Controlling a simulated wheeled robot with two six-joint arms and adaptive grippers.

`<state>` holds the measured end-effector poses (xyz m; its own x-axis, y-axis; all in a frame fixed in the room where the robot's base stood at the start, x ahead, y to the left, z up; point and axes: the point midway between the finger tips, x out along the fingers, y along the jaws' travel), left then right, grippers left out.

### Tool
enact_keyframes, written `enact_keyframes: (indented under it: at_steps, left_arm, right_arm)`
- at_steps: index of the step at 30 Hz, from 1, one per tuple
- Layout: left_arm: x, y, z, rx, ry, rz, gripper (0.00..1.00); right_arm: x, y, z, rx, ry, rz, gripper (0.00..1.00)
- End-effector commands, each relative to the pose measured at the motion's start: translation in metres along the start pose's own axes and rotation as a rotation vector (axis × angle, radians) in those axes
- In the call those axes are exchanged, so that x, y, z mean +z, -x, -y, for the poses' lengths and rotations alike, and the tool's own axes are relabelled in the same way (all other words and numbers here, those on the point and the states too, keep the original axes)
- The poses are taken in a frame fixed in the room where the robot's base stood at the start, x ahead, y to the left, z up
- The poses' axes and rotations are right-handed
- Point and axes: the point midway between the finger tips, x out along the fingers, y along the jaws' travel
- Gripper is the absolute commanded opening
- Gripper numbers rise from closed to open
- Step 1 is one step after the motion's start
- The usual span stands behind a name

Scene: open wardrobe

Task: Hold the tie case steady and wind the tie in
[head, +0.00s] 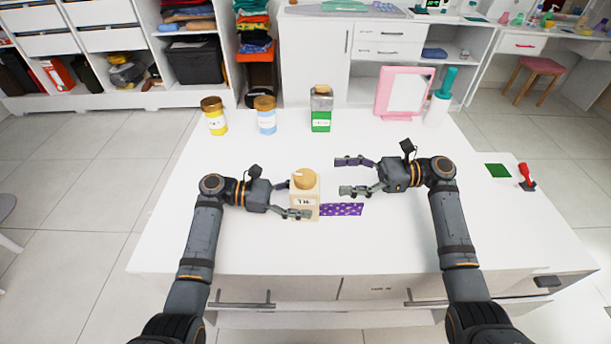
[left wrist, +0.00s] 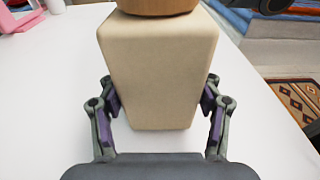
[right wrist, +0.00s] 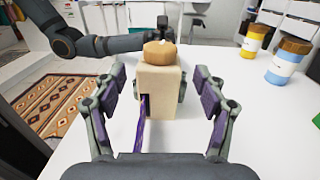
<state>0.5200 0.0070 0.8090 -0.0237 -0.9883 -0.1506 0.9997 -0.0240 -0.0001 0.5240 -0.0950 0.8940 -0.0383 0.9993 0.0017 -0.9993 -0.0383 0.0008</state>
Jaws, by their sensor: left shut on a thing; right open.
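The tie case is a cream upright box (head: 305,205) with a round wooden knob (head: 305,179) on top, standing on the white table. A purple patterned tie (head: 342,209) comes out of its right side and lies on the table. In the right wrist view the tie (right wrist: 141,125) leaves a slot in the case (right wrist: 165,95). My left gripper (head: 291,199) is shut on the case from the left; its fingers press both sides in the left wrist view (left wrist: 158,100). My right gripper (head: 342,176) is open and empty, to the right of the case, with its fingers apart.
A yellow jar (head: 214,117), a blue jar (head: 265,117) and a green-labelled jar (head: 321,110) stand along the back. A pink framed mirror (head: 403,92) and a white bottle with a teal top (head: 440,100) stand back right. The table's front is clear.

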Motion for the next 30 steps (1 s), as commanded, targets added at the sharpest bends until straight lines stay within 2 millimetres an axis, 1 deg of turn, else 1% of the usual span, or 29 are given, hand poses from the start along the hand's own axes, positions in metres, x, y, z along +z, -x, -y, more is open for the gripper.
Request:
enact_keyframes:
  at_steps: [1, 6, 9, 12, 16, 23, 24, 30]
  left_arm:
    - [0.000, 0.000, 0.000, 0.000, 0.001, 0.000, 0.40]
    - [0.000, 0.000, 0.000, 0.000, 0.001, 0.000, 0.40]
    - [0.000, 0.000, 0.000, 0.000, 0.001, 0.000, 0.40]
    - [0.000, 0.000, 0.000, 0.000, 0.001, 0.000, 0.40]
    - [0.000, 0.000, 0.000, 0.000, 0.001, 0.000, 0.40]
    - [0.000, 0.000, 0.000, 0.000, 0.001, 0.000, 0.40]
    - [0.000, 0.000, 0.000, 0.000, 0.001, 0.000, 0.40]
    - [0.000, 0.000, 0.000, 0.000, 0.001, 0.000, 0.40]
  right_arm:
    - [0.001, -0.013, -0.001, 0.003, 0.001, 0.005, 0.72]
    - [0.000, -0.053, -0.001, 0.001, 0.000, 0.005, 0.72]
    - [0.001, -0.071, -0.001, 0.001, 0.000, 0.004, 0.72]
    - [0.000, -0.084, 0.000, 0.000, 0.000, 0.002, 0.72]
    - [0.000, -0.093, 0.000, -0.001, 0.000, 0.000, 0.72]
    - [0.000, -0.094, 0.000, -0.002, 0.000, -0.001, 0.72]
    - [0.000, -0.094, 0.000, -0.002, 0.000, -0.001, 0.71]
    - [0.000, -0.093, 0.000, -0.002, 0.000, -0.001, 0.43]
